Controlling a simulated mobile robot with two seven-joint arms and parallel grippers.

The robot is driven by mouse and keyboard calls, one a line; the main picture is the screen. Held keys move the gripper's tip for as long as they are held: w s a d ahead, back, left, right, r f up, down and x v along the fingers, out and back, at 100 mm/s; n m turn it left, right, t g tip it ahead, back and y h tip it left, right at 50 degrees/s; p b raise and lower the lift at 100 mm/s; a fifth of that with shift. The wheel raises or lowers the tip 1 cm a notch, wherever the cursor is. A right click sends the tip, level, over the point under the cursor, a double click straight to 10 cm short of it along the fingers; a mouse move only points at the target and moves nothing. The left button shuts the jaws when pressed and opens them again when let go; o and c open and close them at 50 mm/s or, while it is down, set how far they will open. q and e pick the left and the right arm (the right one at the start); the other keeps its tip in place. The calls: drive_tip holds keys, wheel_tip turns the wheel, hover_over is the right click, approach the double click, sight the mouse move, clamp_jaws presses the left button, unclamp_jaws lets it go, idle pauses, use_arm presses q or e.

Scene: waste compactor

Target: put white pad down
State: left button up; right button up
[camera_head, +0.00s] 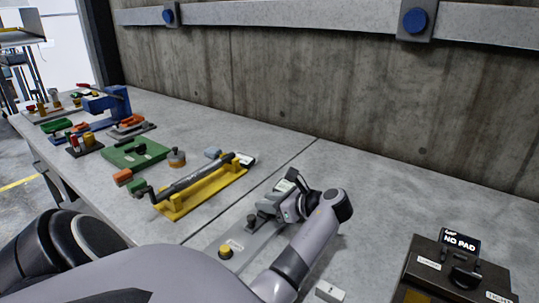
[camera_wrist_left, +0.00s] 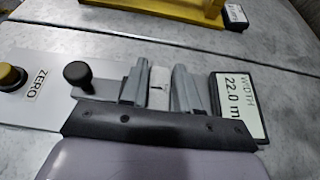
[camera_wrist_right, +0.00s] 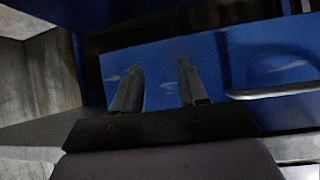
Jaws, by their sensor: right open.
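My left gripper (camera_wrist_left: 160,70) is low over a grey width gauge (camera_wrist_left: 50,62) on the bench. A small white pad (camera_wrist_left: 159,92) with a dark mark sits between its two fingers, which appear to touch it on both sides. The gauge has a black knob, a ZERO button and a display (camera_wrist_left: 238,108) reading WIDTH 22.0. In the head view the left gripper (camera_head: 291,208) partly hides the gauge, and the pad there cannot be made out. My right gripper (camera_wrist_right: 157,82) is open and empty in front of a blue surface.
Another small white block (camera_head: 330,291) lies at the front of the bench. A dark box (camera_head: 425,268) with a NO PAD display (camera_head: 460,241) stands at right. A yellow fixture (camera_head: 205,190) and several coloured tools lie left. A concrete wall closes the back.

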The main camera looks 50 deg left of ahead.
use_arm(q)
drive_tip(key=v, duration=1.2)
drive_tip(key=shift+r, duration=0.4)
